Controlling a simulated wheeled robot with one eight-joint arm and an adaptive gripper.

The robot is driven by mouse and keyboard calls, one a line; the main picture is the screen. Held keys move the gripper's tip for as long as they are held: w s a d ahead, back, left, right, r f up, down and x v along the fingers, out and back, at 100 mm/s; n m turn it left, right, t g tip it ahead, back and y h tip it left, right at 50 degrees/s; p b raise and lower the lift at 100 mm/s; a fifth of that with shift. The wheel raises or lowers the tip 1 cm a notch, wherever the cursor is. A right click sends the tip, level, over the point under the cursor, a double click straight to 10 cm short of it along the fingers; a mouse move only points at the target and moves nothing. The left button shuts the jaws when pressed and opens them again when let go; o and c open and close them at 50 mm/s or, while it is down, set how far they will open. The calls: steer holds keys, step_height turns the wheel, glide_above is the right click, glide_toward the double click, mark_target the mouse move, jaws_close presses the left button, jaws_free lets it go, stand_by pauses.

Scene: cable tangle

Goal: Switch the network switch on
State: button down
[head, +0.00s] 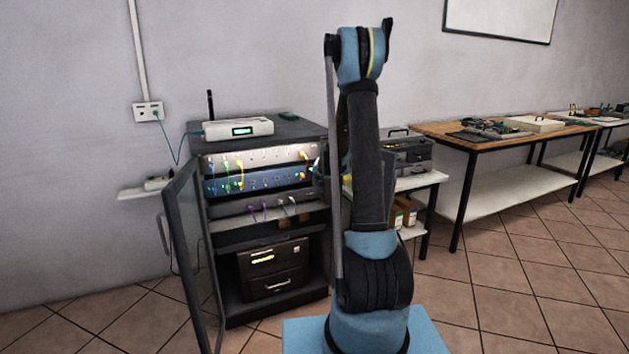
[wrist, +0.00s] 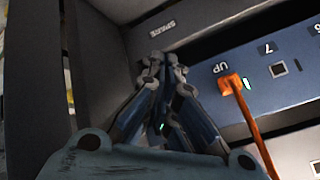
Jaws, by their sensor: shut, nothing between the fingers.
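The network switch appears to be the blue-faced unit (head: 260,178) in the open rack, with several cables plugged in. In the wrist view its blue panel (wrist: 213,100) shows a port marked UP with an orange plug (wrist: 232,84), and a port marked 7. My gripper (wrist: 156,62) is shut and empty, its fingertips at the end of the panel beyond UP, close to the front. I cannot tell whether they touch it. A small green glow shows between the fingers. The power control cannot be made out. In the head view my arm hides most of the gripper.
The rack (head: 272,317) has its door (head: 187,255) swung open at left. A white router (head: 235,129) sits on top. A side table with a toolbox (head: 407,152) stands right of the rack. Floor at right is clear.

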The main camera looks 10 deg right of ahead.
steer(key=shift+s, duration=0.1)
steer(key=s, duration=0.1)
steer(key=s+d, duration=0.1)
steer(key=s, duration=0.2)
steer(key=shift+s+d, duration=0.25)
steer(key=shift+s, duration=0.05)
stand_by(0.4)
stand_by(0.5)
steer(key=s+r+n+g, duration=0.1)
steer(key=s+r, duration=0.2)
steer(key=s, duration=0.6)
steer(key=s+a+r+n+g, duration=0.1)
steer(key=s+r, duration=0.3)
steer(key=s, duration=0.4)
steer(key=s+r+n+g, duration=0.1)
steer(key=s+r, duration=0.2)
steer(key=s, duration=0.6)
steer(key=s+f+n+g+h, duration=0.1)
steer(key=s+f, duration=0.2)
steer(key=s, duration=1.1)
steer(key=s+d+f+n+g, duration=0.1)
steer(key=s+f+g, duration=0.1)
steer(key=s, duration=1.2)
steer(key=shift+d+f+h, duration=0.15)
steer(key=shift+f+h, duration=0.25)
steer(key=shift+f, duration=0.25)
